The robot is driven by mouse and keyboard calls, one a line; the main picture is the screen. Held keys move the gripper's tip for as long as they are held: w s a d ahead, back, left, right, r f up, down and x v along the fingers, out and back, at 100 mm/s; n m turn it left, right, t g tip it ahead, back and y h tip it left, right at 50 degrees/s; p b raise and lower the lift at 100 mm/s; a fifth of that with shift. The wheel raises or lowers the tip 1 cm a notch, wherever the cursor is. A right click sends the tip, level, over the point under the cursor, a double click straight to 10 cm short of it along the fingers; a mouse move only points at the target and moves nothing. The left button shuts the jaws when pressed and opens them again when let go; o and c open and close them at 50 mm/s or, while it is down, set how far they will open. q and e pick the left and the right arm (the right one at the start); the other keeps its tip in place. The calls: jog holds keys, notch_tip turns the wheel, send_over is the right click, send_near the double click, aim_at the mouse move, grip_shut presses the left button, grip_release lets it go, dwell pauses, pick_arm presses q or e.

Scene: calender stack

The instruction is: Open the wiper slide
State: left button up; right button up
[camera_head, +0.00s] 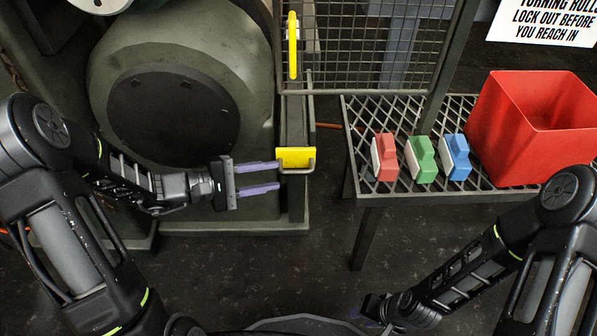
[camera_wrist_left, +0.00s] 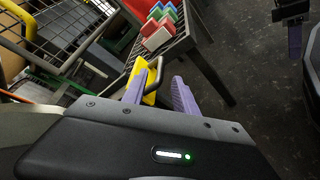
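The wiper slide's yellow plate (camera_head: 295,157) with its dark bar handle (camera_head: 299,170) sits on the upright frame at the front of the machine. My left gripper (camera_head: 279,176) is open, with its purple fingertips just left of the handle. In the left wrist view, the yellow plate (camera_wrist_left: 151,97) and the handle (camera_wrist_left: 158,75) show between and beyond the spread fingers (camera_wrist_left: 158,90). Contact is unclear. My right gripper (camera_head: 370,309) is low at the bottom, partly hidden; its finger opening is unclear.
A mesh guard (camera_head: 365,45) with a yellow handle (camera_head: 292,45) stands above the slide. On the right, a grated table (camera_head: 360,112) bears red (camera_head: 384,157), green (camera_head: 420,159) and blue (camera_head: 455,157) blocks and a red bin (camera_head: 535,125). Floor between machine and table is clear.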

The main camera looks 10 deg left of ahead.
aim_at(298, 172)
pick_arm(q)
jog(key=b+x, duration=0.1)
jog(key=x, duration=0.5)
jog(key=shift+w+d+f+b, duration=0.2)
jog(key=shift+d+b, duration=0.1)
jog(key=shift+b, duration=0.1)
jog(key=shift+w+d, duration=0.25)
jog(key=shift+d, duration=0.1)
grip_shut()
jog(key=shift+s, duration=0.1)
jog(key=shift+s+d+f, duration=0.1)
jog(key=shift+f, duration=0.05)
dwell(0.6)
